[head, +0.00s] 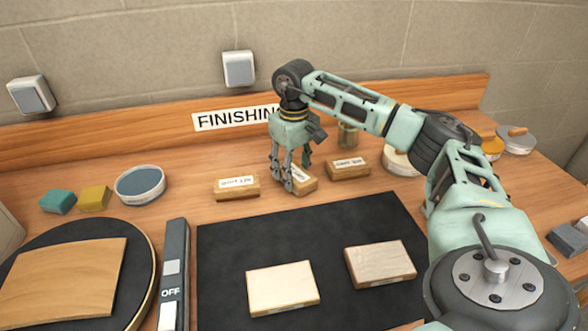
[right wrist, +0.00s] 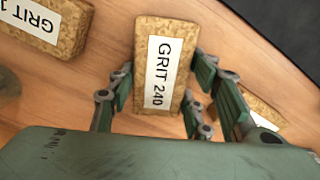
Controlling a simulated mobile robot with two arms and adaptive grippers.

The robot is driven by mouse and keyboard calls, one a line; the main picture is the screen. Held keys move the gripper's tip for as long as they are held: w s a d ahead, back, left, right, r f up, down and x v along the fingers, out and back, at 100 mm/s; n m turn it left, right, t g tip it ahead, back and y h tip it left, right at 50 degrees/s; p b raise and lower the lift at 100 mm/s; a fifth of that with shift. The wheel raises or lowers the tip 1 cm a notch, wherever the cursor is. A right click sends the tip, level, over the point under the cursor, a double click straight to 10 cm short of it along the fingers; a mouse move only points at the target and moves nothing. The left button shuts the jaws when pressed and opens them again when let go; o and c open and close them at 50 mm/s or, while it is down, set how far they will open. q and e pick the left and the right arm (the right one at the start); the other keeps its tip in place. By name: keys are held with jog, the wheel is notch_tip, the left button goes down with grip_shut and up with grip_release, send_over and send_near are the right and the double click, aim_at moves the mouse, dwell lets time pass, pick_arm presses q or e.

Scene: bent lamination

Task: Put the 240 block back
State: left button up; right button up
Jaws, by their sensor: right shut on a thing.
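The cork block labelled GRIT 240 (right wrist: 160,62) is between the fingers of my right gripper (right wrist: 152,92), label facing the wrist camera. In the head view my right gripper (head: 282,178) points down at the back of the bench, shut on the same block (head: 304,181). The block is at or just above the wood between two other cork blocks; I cannot tell whether it touches the bench. The block to its left (head: 237,187) and the one to its right (head: 348,168) also carry white labels. My left gripper is not in view.
A black mat (head: 225,245) with two light wooden pieces (head: 283,287) (head: 380,263) lies in front. A round turntable (head: 148,262) and a switch bar marked OFF (head: 173,270) are at left.

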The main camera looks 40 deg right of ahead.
aim_at(294, 170)
jog(key=o, duration=1.1)
jog(key=shift+f, duration=0.1)
notch_tip(294, 170, up, 12)
dwell(0.4)
